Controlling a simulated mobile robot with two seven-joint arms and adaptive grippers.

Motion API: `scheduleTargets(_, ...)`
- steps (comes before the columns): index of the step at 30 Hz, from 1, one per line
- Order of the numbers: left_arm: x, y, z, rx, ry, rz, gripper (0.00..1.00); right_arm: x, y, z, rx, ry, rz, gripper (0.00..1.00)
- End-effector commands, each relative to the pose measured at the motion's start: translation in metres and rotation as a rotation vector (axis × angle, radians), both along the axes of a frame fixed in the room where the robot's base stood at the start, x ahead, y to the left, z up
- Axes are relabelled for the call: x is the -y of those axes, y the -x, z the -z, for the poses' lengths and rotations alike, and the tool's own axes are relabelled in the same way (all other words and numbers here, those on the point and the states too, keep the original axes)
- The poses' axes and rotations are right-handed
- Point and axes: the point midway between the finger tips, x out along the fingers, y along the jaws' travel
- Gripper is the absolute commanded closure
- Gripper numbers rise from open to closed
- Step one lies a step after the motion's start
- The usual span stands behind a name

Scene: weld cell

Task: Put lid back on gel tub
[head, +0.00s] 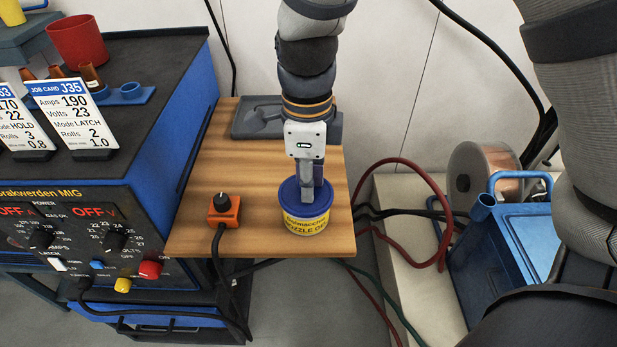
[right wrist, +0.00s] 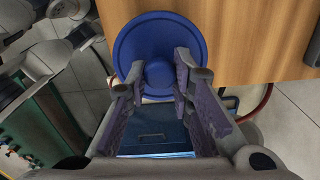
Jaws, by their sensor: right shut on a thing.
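The gel tub (head: 306,226) is yellow with a printed label and stands upright near the front right corner of the wooden shelf. The blue lid (head: 288,191) is at the tub's top and looks level; whether it is fully seated is hard to tell. My right gripper (head: 312,194) comes down from above onto the lid. In the right wrist view the round lid (right wrist: 160,28) has a central knob (right wrist: 159,74), and my right gripper's fingers are shut on that knob, one on each side. The tub is hidden under the lid there. My left gripper is not in view.
An orange switch box (head: 223,210) with a black knob and cable sits left of the tub. A grey tray (head: 262,125) lies at the shelf's back. The blue welder (head: 150,180) borders the shelf on the left. Hoses and a blue case (head: 510,240) are at right.

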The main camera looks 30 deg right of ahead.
Motion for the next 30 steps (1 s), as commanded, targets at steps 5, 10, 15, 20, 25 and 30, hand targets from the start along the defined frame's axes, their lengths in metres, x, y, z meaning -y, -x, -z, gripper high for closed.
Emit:
scheduleTargets(5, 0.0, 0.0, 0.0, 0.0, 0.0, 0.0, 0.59, 0.0, -0.0001, 0.0005, 0.0, 0.0, 0.0, 1.0)
scheduleTargets(10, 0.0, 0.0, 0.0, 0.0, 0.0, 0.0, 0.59, -0.0002, -0.0001, 0.0004, 0.0, 0.0, 0.0, 1.0)
scheduleTargets(15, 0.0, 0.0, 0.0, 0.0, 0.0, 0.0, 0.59, -0.0002, -0.0001, 0.0004, 0.0, 0.0, 0.0, 0.55)
scheduleTargets(20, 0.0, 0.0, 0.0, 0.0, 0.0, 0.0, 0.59, -0.0002, -0.0001, 0.0004, 0.0, 0.0, 0.0, 0.55)
scheduleTargets(25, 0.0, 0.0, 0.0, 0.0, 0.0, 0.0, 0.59, -0.0002, -0.0001, 0.0005, 0.0, 0.0, 0.0, 0.35)
scheduleTargets(30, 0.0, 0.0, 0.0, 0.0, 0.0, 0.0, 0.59, -0.0002, -0.0001, 0.0005, 0.0, 0.0, 0.0, 0.35)
